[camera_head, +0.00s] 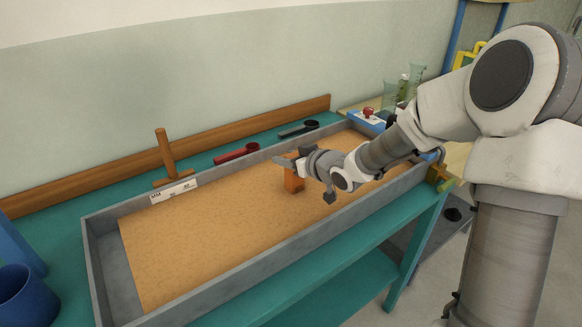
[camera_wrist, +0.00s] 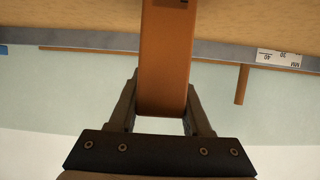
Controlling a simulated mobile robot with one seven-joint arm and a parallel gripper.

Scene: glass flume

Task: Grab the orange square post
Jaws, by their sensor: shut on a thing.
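The orange square post (camera_head: 293,181) stands upright on the sand in the grey tray, right of the tray's middle in the head view. It also shows in the wrist view (camera_wrist: 164,60), running from the top edge down between the fingers. My gripper (camera_wrist: 162,112) is shut on the post, with one finger on each side of it. In the head view my gripper (camera_head: 291,162) is at the upper part of the post and hides some of it. I cannot tell whether the post's foot touches the sand.
The grey tray (camera_head: 240,270) holds flat sand (camera_head: 200,240) with free room left of the post. A white scale (camera_head: 174,191) sits on its back wall, near a wooden T-shaped tool (camera_head: 166,153). A red-handled tool (camera_head: 236,154) and a black one (camera_head: 297,129) lie behind. A blue cup (camera_head: 22,296) stands front left.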

